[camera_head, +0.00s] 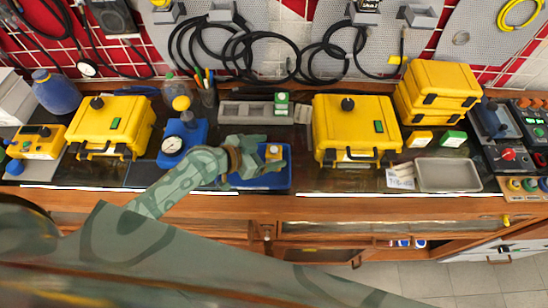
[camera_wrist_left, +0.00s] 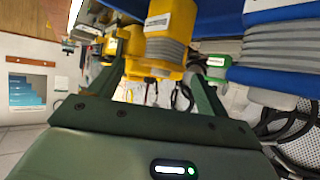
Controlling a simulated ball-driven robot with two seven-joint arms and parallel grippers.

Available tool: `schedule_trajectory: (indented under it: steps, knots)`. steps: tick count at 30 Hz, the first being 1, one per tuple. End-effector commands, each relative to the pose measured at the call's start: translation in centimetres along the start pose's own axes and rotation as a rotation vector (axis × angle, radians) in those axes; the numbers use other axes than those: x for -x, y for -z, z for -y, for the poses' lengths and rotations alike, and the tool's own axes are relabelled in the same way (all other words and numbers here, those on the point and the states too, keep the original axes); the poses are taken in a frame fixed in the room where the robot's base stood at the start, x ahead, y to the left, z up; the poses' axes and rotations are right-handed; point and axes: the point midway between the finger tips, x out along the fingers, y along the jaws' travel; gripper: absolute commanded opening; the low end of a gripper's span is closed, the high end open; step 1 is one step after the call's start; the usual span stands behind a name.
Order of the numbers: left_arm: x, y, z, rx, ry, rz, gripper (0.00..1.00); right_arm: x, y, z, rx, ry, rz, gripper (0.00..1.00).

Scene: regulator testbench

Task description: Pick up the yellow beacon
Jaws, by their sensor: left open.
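The yellow beacon (camera_head: 273,151) is at the right part of the blue tray (camera_head: 250,184) near the counter's front edge. In the left wrist view, the yellow beacon (camera_wrist_left: 181,17) has a white label and a grey ribbed section. My left gripper (camera_head: 270,153) reaches over the tray from the left, at the beacon. It is open, and in the left wrist view its two fingers (camera_wrist_left: 157,58) lie to either side of the beacon's image. I cannot tell whether they touch it. The gripper hides part of the tray. My right gripper is not in view.
A large yellow case (camera_head: 355,125) stands right of the tray. A blue regulator with a gauge (camera_head: 172,145) is to the left, beside another yellow case (camera_head: 112,125). A grey rail block (camera_head: 245,112) is behind the tray. An empty metal tray (camera_head: 447,175) lies to the right.

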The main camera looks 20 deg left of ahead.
Motion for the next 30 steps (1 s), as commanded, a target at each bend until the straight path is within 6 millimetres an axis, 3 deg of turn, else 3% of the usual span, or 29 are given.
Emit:
schedule_trajectory:
  steps: [6, 15, 21, 30]
  knots:
    - [-3.6, 0.1, 0.3, 0.004, 0.0, -0.002, 0.77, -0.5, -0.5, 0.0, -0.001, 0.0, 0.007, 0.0]
    - [-4.3, 0.1, 0.3, 0.001, 0.0, 0.0, 0.77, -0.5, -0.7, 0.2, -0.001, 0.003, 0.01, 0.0]
    - [-4.2, 0.1, 0.3, 0.001, 0.0, 0.0, 0.3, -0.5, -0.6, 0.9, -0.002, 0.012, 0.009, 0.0]
    - [-4.2, 0.2, 0.3, 0.001, 0.0, -0.001, 0.3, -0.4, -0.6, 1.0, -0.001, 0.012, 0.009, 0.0]
